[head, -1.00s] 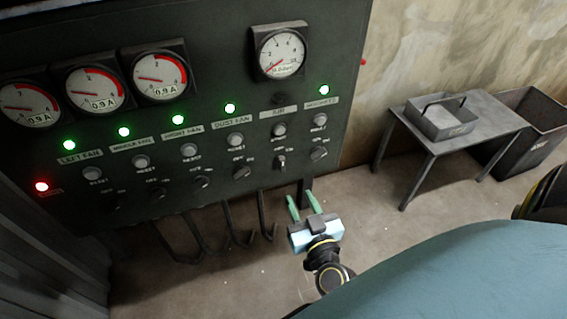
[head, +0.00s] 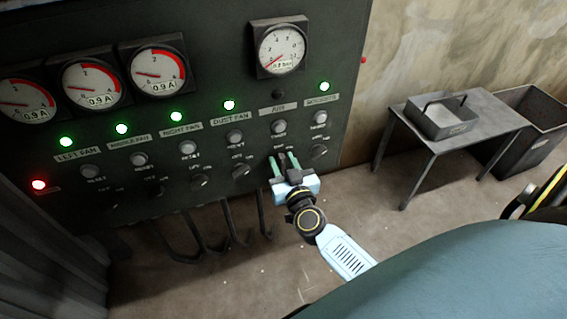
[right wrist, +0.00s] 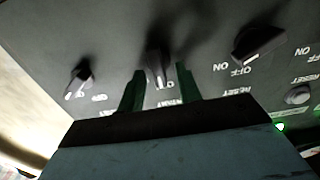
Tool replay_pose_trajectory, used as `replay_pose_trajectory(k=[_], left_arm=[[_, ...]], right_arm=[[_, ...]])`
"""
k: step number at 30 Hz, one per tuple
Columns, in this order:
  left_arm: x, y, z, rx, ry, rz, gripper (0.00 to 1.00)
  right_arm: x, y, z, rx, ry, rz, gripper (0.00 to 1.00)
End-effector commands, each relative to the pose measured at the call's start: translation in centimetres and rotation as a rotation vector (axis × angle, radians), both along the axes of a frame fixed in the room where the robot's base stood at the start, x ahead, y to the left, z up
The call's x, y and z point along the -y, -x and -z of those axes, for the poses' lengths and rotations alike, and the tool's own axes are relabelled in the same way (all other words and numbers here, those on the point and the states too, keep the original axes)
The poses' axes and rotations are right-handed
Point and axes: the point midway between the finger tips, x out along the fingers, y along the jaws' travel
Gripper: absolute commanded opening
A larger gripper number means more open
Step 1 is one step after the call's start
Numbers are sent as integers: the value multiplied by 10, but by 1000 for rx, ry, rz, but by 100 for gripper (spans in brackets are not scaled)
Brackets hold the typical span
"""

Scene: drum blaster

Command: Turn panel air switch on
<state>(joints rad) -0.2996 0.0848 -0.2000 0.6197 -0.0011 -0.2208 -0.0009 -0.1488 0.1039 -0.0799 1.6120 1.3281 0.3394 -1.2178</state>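The control panel (head: 215,110) fills the upper left of the head view. Its air column has a small label, a dark lamp (head: 278,94) and a button (head: 279,127). My right gripper (head: 282,160) is at the panel just below that button, its green fingers pointing at the panel. In the right wrist view the air switch knob (right wrist: 158,66) sits between the fingers, with a gap visible on each side. The fingers are apart. In the head view they largely hide the knob. My left gripper is in neither view.
Neighbouring knobs flank the air switch: one at the dust fan (head: 240,170) and one on the right (head: 319,152). Their lamps are green. Bent hooks or pipes (head: 262,215) hang below the panel. A metal table (head: 480,115) with a tray (head: 441,118) and a bin (head: 540,115) stand right.

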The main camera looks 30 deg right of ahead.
Motion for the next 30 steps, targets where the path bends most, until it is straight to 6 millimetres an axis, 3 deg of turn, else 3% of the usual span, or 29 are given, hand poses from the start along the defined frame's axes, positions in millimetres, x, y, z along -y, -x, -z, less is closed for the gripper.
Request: replay_pose_trajectory(k=[2, 9, 20, 30], left_arm=[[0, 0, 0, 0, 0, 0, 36], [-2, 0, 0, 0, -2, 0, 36], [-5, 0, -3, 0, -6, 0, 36], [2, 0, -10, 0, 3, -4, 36]], right_arm=[[0, 0, 0, 0, 0, 0, 33], [0, 0, 0, 0, 1, 0, 3], [1, 1, 0, 16, -65, 0, 3], [4, 2, 0, 75, -316, 1, 3]])
